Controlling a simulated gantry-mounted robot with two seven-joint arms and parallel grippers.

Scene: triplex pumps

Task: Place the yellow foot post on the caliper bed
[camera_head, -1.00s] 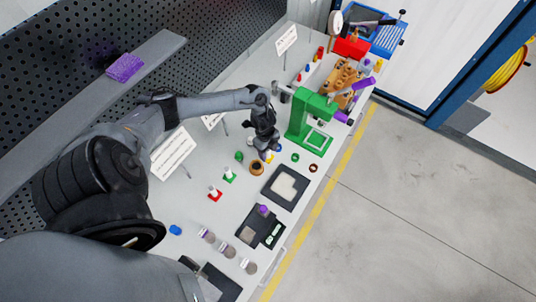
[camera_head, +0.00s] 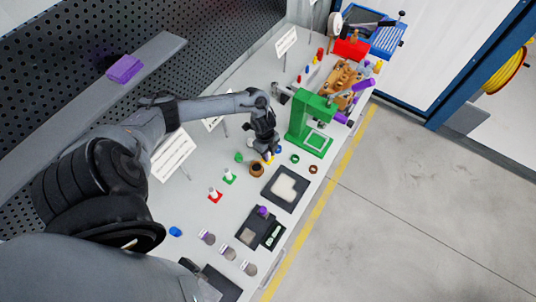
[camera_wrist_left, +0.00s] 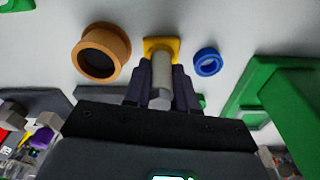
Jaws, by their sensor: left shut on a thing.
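The yellow foot post has a pale grey shaft (camera_wrist_left: 161,78) and a square yellow foot (camera_wrist_left: 160,46) in the left wrist view. My left gripper (camera_wrist_left: 161,88) is shut on the shaft, one finger on each side. In the head view my left gripper (camera_head: 267,152) is over the table's middle, with a little of the yellow foot (camera_head: 267,161) showing below it. I cannot tell whether the foot touches the table. A dark block with a grey pad, a purple knob and a small display, seemingly the caliper bed (camera_head: 255,222), lies nearer the bottom. My right gripper is not in view.
A brown ring-shaped pot (camera_head: 257,170) and a blue ring (camera_wrist_left: 208,62) flank the post. The green press frame (camera_head: 305,125) stands to the right. A black tray with a pale pad (camera_head: 285,188) lies between gripper and block. Red-footed (camera_head: 214,195) and green-footed (camera_head: 229,176) posts stand left.

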